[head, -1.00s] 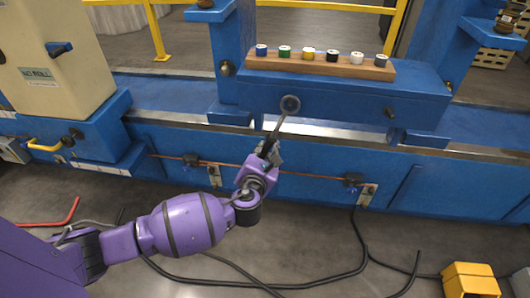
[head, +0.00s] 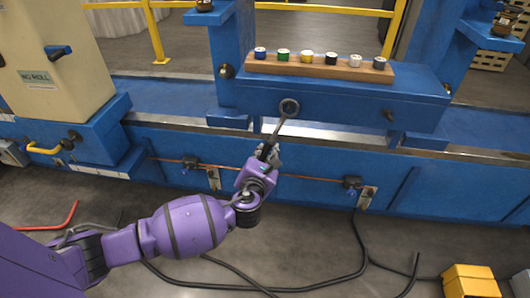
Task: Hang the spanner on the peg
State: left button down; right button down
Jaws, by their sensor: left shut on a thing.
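The spanner (head: 279,128) is grey, tilted, with its ring end up against the view of the blue beam's front face. My left gripper (head: 268,154) is shut on the lower end of its handle. The ring (head: 289,107) looks dark inside; I cannot tell whether it touches the beam or has anything through it. A short dark peg (head: 388,115) sticks out of the beam face to the right of the ring, bare and apart from it. My right gripper is out of view.
The blue beam (head: 340,106) carries a wooden block (head: 318,68) with several coloured spools. A copper-coloured rod (head: 232,167) runs along the lower blue base. A yellow box (head: 469,282) and black cables (head: 330,283) lie on the floor.

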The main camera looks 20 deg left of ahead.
pick_arm(q)
jog(key=shift+f, duration=0.25)
jog(key=c, duration=1.5)
grip_release()
jog(key=shift+f, duration=0.1)
